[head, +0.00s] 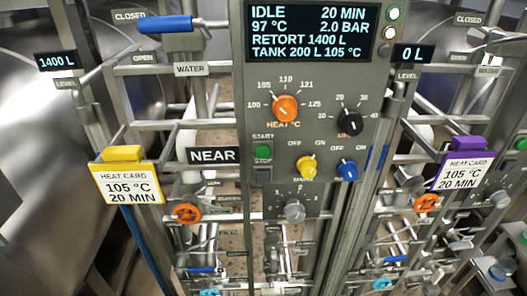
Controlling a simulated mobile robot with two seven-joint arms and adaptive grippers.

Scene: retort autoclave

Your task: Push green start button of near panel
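The near panel (225,110) stands in the middle of the head view, with a white-on-black NEAR label (213,155) at its left edge. The green start button (263,150) is on its lower left part, under a small START label. Neither of my grippers is in view, and nothing covers the green button.
An orange heat knob (286,108), black knob (350,122), yellow knob (306,167) and blue knob (347,170) surround the button's right side. A yellow-topped heat card (127,180) hangs left, a purple-topped one (463,168) right. Pipes and valves crowd both sides. Another green button (520,143) shows far right.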

